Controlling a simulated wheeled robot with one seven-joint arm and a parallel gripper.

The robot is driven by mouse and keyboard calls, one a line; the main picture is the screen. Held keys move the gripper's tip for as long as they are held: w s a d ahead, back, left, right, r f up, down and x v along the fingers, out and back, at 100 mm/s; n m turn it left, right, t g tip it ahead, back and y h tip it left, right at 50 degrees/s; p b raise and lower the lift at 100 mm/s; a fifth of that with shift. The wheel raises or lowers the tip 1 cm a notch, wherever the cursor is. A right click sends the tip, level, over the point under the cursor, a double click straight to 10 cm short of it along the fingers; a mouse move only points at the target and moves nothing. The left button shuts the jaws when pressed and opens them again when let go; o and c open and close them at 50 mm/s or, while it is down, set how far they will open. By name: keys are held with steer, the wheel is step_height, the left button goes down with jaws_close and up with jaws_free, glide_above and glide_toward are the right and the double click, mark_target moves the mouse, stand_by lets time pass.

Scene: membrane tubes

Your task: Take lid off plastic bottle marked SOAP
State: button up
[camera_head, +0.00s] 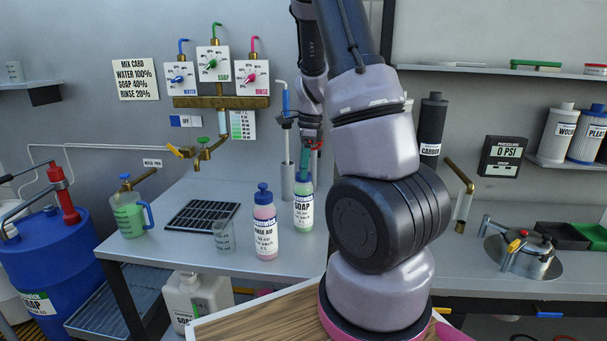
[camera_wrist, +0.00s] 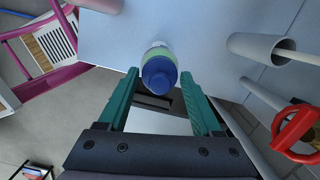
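The plastic bottle marked SOAP (camera_head: 303,207) stands upright on the grey bench, with green liquid inside. In the wrist view its blue lid (camera_wrist: 159,74) shows from above, with a green-and-white body (camera_wrist: 158,52) behind it. My gripper (camera_head: 306,160) is over the bottle's top in the head view, and the lid's top is mostly hidden there. In the wrist view my gripper (camera_wrist: 160,76) has its teal fingers apart, one on each side of the lid, with a visible gap at each side. Nothing is held.
A pink RINSE bottle (camera_head: 265,226) with a blue lid stands close left of the SOAP bottle. A clear beaker (camera_head: 225,236), a black drain grate (camera_head: 203,216) and a green-filled jug (camera_head: 130,213) are further left. A grey tube (camera_wrist: 262,46) stands to the right in the wrist view.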

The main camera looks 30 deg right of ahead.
steer(key=c, duration=0.8)
steer(key=shift+c, duration=0.2)
